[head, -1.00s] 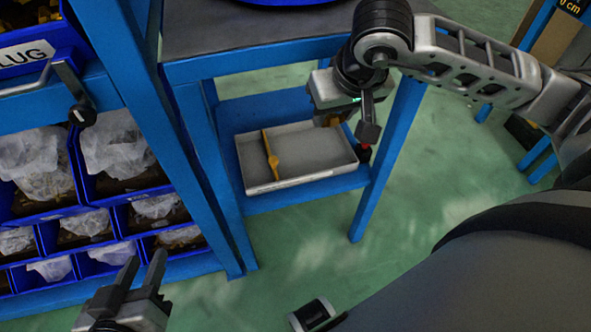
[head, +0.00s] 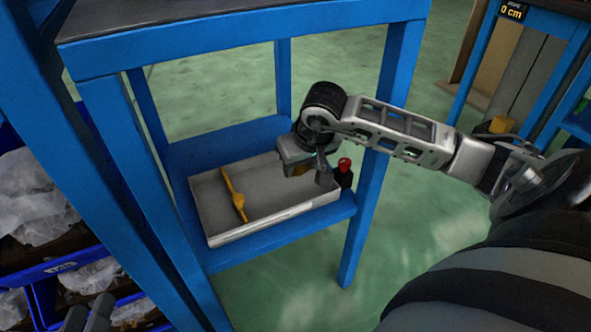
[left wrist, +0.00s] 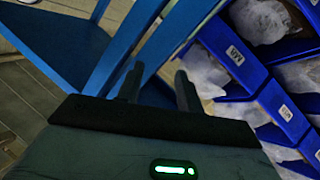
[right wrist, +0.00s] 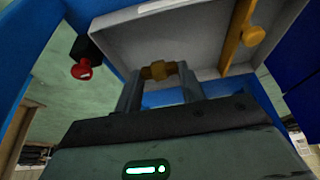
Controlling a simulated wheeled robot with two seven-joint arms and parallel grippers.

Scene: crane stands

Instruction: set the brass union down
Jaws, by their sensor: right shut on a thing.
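The brass union (right wrist: 158,70) is held between the two fingers of my right gripper (right wrist: 157,80) in the right wrist view. In the head view my right gripper (head: 308,174) is over the right part of the pale grey tray (head: 270,229), and the union is mostly hidden there. The tray has a yellow divider (head: 236,200) across it; the gripper is to the right of this divider. I cannot tell whether the union touches the tray floor. My left gripper (left wrist: 159,85) is open and empty; its fingertips show at the bottom left of the head view (head: 88,312).
The tray sits on the lower shelf (head: 225,139) of a blue stand, between its legs and under its upper top (head: 200,25). A red-topped black object (head: 343,171) stands at the tray's right end. Blue bins (head: 95,280) with bagged parts are at the left.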

